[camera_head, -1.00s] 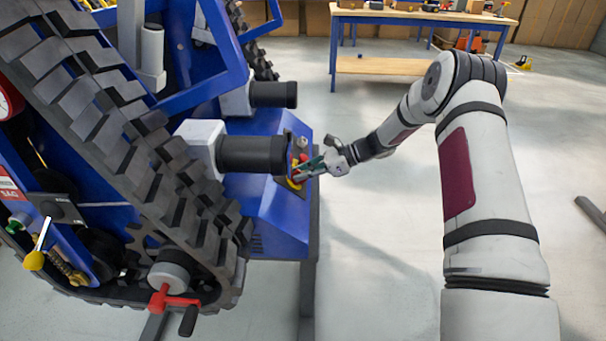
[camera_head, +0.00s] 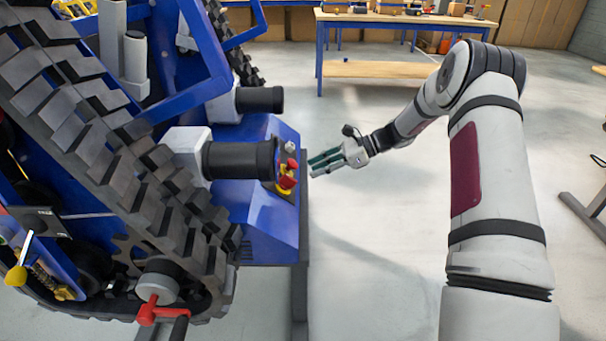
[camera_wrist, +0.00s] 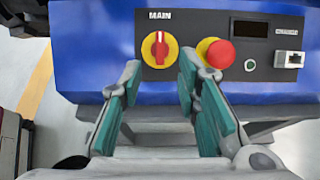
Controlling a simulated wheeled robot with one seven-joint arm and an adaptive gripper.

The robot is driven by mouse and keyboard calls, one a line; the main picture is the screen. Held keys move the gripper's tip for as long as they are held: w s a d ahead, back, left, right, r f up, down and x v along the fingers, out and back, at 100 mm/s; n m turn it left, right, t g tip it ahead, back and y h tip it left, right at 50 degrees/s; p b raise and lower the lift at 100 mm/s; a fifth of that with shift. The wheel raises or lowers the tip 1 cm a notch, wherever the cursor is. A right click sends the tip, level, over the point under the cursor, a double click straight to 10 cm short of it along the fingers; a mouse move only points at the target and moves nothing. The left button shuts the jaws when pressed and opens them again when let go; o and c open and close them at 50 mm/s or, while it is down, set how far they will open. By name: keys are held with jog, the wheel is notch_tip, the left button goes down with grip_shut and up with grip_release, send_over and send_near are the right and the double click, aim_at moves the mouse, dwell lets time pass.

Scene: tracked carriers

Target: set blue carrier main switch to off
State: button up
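The blue carrier's main switch (camera_wrist: 159,49) is a red rotary knob on a round yellow plate under the word MAIN in the wrist view. Its handle stands upright, with a white mark at the top; no on or off label is legible. It also shows in the head view (camera_head: 286,183) on the blue carrier's end panel (camera_head: 262,222). My gripper (camera_wrist: 160,84) is open, its teal-padded fingers apart and empty, below and in front of the switch in the wrist view. In the head view my gripper (camera_head: 314,163) is right of the panel, clear of the switch.
A red mushroom button (camera_wrist: 219,53) on a yellow base sits right of the switch. A dark display (camera_wrist: 250,28) and a grey socket (camera_wrist: 289,59) are farther right. A black cylinder (camera_head: 240,158) juts out beside the panel.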

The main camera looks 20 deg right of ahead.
jog(key=shift+v, duration=1.5)
